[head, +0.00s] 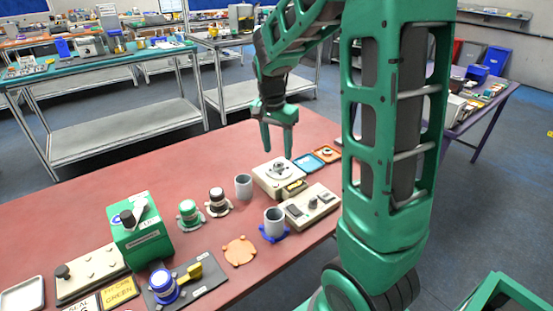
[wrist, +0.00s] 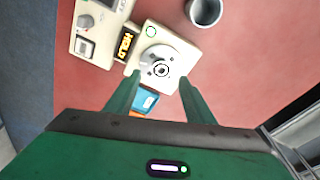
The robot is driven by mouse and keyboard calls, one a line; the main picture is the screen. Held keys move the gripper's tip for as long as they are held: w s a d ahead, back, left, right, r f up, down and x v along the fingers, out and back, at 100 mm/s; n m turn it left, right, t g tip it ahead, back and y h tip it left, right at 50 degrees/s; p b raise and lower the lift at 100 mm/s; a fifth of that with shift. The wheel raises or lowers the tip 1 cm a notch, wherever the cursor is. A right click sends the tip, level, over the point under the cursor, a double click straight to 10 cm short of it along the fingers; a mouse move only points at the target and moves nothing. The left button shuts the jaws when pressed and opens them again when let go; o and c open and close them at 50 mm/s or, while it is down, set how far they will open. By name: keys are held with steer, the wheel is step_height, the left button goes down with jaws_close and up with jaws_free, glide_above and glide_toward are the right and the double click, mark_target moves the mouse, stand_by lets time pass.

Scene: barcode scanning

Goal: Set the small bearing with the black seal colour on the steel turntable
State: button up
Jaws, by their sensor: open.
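My gripper (head: 277,150) is open and empty, pointing down above and behind the cream turntable unit (head: 266,184) in the head view. In the wrist view its fingertips (wrist: 160,81) are apart, on either side of the unit's near part. The steel turntable (wrist: 149,57) is a round plate on that unit. A small ring with a dark band (wrist: 161,70) lies on the plate and looks like the black-sealed bearing. It shows only as a small ring in the head view (head: 279,168). The gripper does not touch it.
A blue tray (head: 308,164) and an orange tray (head: 318,149) with a small part lie right of the unit. A cream control box (head: 310,206), grey cups (head: 243,186), a green box (head: 140,240) and small stands are nearby. The table's back left is clear.

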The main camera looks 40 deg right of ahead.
step_height(320, 180, up, 6)
steer(key=s+f+n+y, duration=0.1)
steer(key=s+n, duration=0.2)
steer(key=s, duration=1.1)
steer(key=s+a+f+n, duration=0.1)
steer(key=s+n, duration=0.3)
steer(key=s, duration=1)
steer(key=shift+a+f+g+y, duration=0.3)
steer(key=shift+f+y, duration=0.1)
steer(key=shift+f, duration=0.35)
steer(key=shift+w+f, duration=0.25)
steer(key=shift+w, duration=0.4)
